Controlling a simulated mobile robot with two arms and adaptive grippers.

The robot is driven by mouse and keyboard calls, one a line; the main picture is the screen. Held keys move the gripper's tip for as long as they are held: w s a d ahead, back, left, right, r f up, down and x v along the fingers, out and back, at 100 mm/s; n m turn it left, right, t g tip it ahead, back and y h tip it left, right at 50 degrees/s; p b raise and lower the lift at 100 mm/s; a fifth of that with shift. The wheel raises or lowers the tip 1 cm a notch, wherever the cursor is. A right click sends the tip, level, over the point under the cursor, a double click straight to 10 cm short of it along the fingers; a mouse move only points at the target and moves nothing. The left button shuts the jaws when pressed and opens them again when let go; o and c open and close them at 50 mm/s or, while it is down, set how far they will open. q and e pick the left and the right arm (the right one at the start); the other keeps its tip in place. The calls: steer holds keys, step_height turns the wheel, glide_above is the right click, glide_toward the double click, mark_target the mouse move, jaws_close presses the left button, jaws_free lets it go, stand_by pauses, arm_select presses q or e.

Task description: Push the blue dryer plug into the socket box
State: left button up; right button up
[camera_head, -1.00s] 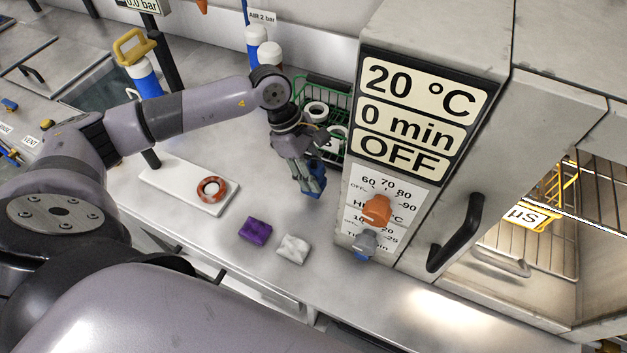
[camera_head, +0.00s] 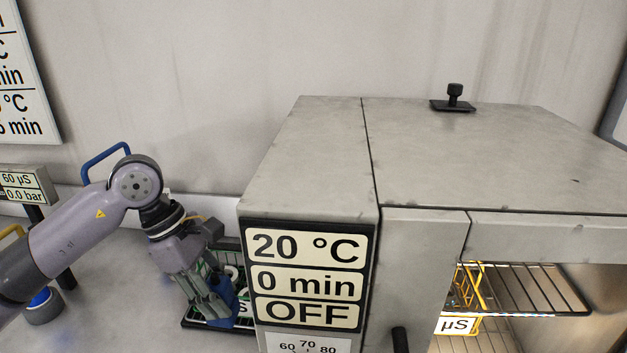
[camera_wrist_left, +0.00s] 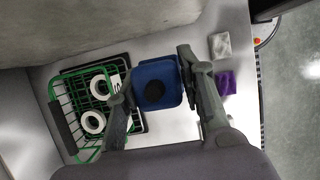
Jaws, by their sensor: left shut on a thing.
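My left gripper (camera_head: 212,303) is at the left side of the dryer (camera_head: 310,160), in front of the green wire basket. Its fingers are shut on the blue dryer plug (camera_head: 226,292), which is partly hidden by them in the head view. In the left wrist view the plug (camera_wrist_left: 173,72) is a blue block with a dark round face, between the fingertips of the left gripper (camera_wrist_left: 153,80). I cannot make out the socket box in either view. My right gripper is in neither view.
The green basket (camera_wrist_left: 56,88) holds white rings and stands close beside the gripper. A white packet (camera_wrist_left: 221,46) and a purple packet (camera_wrist_left: 225,82) lie on the worktop. The dryer's display (camera_head: 307,278) reads 20 °C, 0 min, OFF. A wall (camera_head: 200,90) rises behind.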

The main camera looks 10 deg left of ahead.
arm_select(q)
steer(key=s+d+f+m+g+y, duration=0.3)
steer(key=s+f+m, duration=0.4)
steer(key=m, duration=1.1)
steer(key=shift+s+d+f+m+g+y, duration=0.15)
steer(key=shift+s+f+m+g+y, duration=0.2)
steer(key=shift+f+g+y, duration=0.5)
steer(key=shift+s+f, duration=0.1)
